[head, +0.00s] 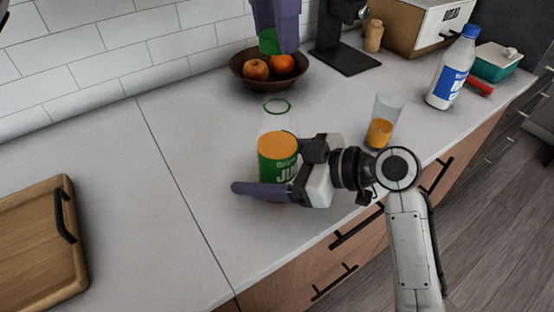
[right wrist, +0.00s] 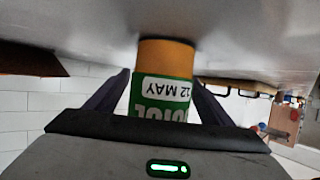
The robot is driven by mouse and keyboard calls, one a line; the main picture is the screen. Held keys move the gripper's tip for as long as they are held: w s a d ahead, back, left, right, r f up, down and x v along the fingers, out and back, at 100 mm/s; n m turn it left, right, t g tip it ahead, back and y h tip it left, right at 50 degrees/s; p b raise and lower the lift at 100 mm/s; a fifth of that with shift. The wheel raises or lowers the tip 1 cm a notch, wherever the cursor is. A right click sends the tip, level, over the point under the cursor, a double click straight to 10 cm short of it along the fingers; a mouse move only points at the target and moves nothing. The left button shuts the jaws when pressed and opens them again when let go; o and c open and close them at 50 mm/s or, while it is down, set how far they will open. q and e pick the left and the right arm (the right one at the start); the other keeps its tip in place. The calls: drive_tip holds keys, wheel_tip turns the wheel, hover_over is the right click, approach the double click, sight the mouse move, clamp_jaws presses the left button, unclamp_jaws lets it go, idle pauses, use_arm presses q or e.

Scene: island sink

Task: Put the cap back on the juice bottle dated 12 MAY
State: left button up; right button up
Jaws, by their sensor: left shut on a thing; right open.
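The juice bottle (head: 278,165) stands upright on the counter, clear at the top with orange juice inside and a green label. Its open mouth has a green ring. In the right wrist view the bottle (right wrist: 163,92) appears upside down, its label reading 12 MAY. My right gripper (head: 275,172) is open, with its purple fingers on either side of the bottle; they also show in the right wrist view (right wrist: 160,88). My left gripper (head: 273,35) is shut on the green cap (head: 268,43), above and behind the bottle, apart from it. Its fingertips are partly hidden.
A brown bowl of fruit (head: 241,75) stands behind the bottle. A glass of orange juice (head: 382,122) is to the right, with a white-and-blue bottle (head: 447,80) and a teal container (head: 497,63) further right. A wooden board (head: 35,240) lies at left; the counter between is clear.

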drive_tip(key=c, duration=1.6)
use_arm(q)
hover_over(278, 94)
drive_tip(key=shift+s+a+f, duration=0.1)
drive_tip(key=shift+s+f, duration=0.05)
drive_tip(key=shift+f, duration=2.35)
drive_tip(key=shift+f, duration=0.9)
drive_tip(key=shift+f, duration=0.5)
